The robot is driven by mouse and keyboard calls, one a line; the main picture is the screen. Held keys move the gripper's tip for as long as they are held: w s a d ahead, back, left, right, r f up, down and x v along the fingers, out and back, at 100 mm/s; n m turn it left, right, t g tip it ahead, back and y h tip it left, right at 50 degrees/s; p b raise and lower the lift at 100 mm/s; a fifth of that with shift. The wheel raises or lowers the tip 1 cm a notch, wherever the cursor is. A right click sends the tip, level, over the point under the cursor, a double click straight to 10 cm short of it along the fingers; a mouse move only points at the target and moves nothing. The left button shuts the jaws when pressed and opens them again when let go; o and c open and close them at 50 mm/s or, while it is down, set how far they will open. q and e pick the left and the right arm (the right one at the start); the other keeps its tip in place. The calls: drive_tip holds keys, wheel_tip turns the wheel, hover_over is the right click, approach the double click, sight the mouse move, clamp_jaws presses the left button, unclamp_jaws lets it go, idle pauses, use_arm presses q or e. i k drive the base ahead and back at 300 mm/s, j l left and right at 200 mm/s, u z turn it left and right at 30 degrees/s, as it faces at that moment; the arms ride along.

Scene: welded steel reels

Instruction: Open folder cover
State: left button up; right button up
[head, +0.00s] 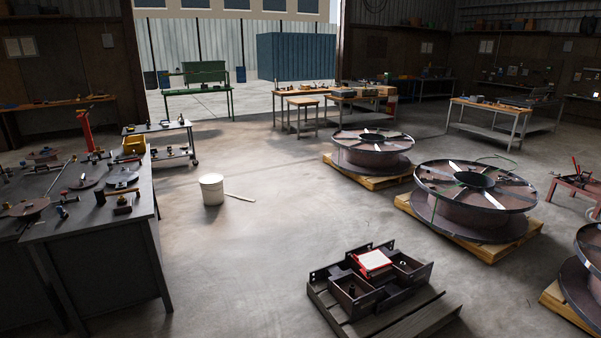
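A small red and white flat item (374,261), which looks like a folder or booklet, lies on top of dark steel boxes (352,291) at the lower centre of the head view. Its white face points up and red shows along its edges. It is too small to tell whether its cover is open or closed. The steel boxes sit on a dark slatted pallet (412,318) on the floor. Neither of my grippers shows in the head view.
Large steel reels (476,190) on wooden pallets stand at the right. A dark workbench (95,240) with tools is at the left. A white bucket (211,189) and a stick (240,197) are on the floor. The concrete left of the slatted pallet is clear.

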sight(374, 259)
drive_tip(key=i+u, duration=0.15)
drive_tip(key=i, duration=0.85)
drive_tip(key=i+l+u, duration=0.1)
drive_tip(key=i, duration=0.9)
drive_tip(key=i+z, duration=0.2)
drive_tip(key=i, duration=0.25)
drive_tip(key=i+j+z, duration=0.25)
drive_tip(key=i, duration=0.15)
drive_tip(key=l, duration=0.1)
